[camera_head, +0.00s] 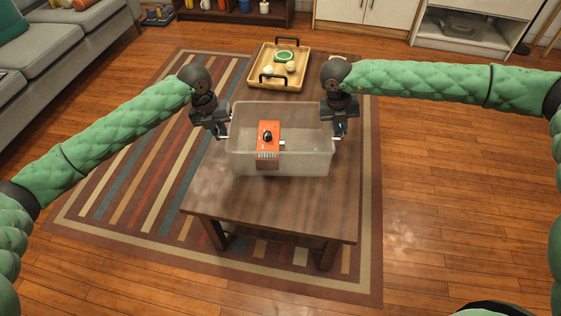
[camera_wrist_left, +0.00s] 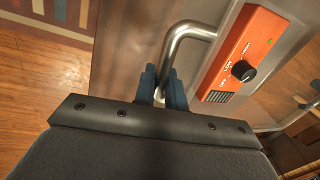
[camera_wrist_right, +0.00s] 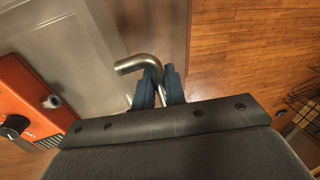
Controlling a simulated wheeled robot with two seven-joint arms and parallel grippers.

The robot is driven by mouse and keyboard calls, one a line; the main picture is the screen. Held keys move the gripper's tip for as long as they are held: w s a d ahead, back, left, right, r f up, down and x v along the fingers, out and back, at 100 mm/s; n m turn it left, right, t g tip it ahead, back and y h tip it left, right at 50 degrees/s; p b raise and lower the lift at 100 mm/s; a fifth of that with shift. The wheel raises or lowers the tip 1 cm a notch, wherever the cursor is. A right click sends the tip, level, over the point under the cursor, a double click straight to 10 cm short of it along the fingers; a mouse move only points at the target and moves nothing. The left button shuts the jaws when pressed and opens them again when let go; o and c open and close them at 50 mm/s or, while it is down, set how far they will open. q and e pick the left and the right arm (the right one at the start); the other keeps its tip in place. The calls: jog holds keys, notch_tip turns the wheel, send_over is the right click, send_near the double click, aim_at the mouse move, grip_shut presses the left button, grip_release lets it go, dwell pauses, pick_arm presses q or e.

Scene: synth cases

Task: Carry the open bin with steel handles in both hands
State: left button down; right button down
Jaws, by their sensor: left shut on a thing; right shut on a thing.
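The open bin (camera_head: 308,163) is a clear, greyish box over the coffee table, and it looks roughly level. An orange device (camera_head: 268,134) with a black knob is inside it, also visible in the left wrist view (camera_wrist_left: 245,55) and the right wrist view (camera_wrist_right: 25,100). My left gripper (camera_head: 222,132) is shut on the bin's left steel handle (camera_wrist_left: 184,32). My right gripper (camera_head: 339,134) is shut on the right steel handle (camera_wrist_right: 140,63). I cannot tell whether the bin's underside touches the table.
The wooden coffee table (camera_head: 300,213) stands on a striped rug (camera_head: 110,215). A wooden tray (camera_head: 304,62) with black handles, a green ring-shaped item and pale round items sits at its far end. A grey sofa (camera_head: 55,55) is left; cabinets (camera_head: 360,12) line the back. The right floor is clear.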

pick_arm(q)
jog(key=shift+a+f, duration=0.2)
pick_arm(e)
jog(key=shift+d+f, duration=0.2)
